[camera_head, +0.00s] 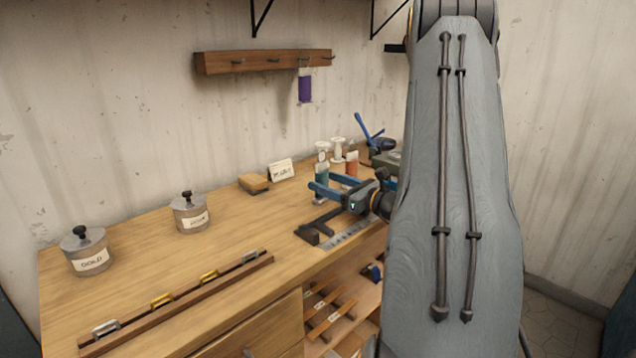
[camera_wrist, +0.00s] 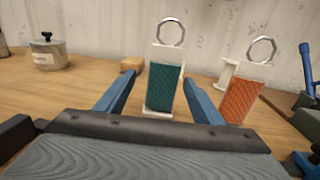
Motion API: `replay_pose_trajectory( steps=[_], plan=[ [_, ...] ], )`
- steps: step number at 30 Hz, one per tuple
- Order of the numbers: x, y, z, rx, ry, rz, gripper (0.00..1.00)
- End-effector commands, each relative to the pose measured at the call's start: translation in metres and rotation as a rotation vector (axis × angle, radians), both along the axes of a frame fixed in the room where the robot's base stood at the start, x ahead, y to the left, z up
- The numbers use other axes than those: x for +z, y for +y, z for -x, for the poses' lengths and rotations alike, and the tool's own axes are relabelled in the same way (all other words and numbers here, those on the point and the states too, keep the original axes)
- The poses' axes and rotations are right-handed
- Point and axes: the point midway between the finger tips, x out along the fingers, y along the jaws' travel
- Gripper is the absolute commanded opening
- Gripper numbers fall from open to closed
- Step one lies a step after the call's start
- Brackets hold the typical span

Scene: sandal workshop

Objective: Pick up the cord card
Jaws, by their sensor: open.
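Two cord cards stand upright on the workbench, each with a metal ring on top. The teal-wound card (camera_wrist: 162,88) stands on a pale base, centred in the wrist view; it also shows in the head view (camera_head: 321,169). The orange-wound card (camera_wrist: 241,97) stands to its right and also shows in the head view (camera_head: 352,164). A purple card (camera_head: 305,89) hangs from the wall rail. My gripper (camera_head: 323,183) is open and empty, low over the bench, its blue fingers pointing at the teal card. In the wrist view the teal card shows between the fingers; I cannot tell whether they reach around it.
White spools (camera_head: 338,150) stand close behind the cards. A small sign (camera_head: 281,170) and a tan block (camera_head: 254,184) lie left. Two lidded pots (camera_head: 191,214) and a wooden strip with clips (camera_head: 180,305) occupy the left bench. A hook rail (camera_head: 262,62) is above.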

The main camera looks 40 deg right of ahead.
Motion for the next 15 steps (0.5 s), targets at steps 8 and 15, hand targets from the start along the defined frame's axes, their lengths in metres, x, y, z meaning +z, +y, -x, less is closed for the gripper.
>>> replay_pose_trajectory(
  steps=[8, 15],
  plan=[
    [0.002, 0.000, -0.024, -0.008, 0.000, 0.000, 0.62],
    [0.002, 0.008, -0.058, -0.006, 0.001, 0.001, 0.62]
  ],
)
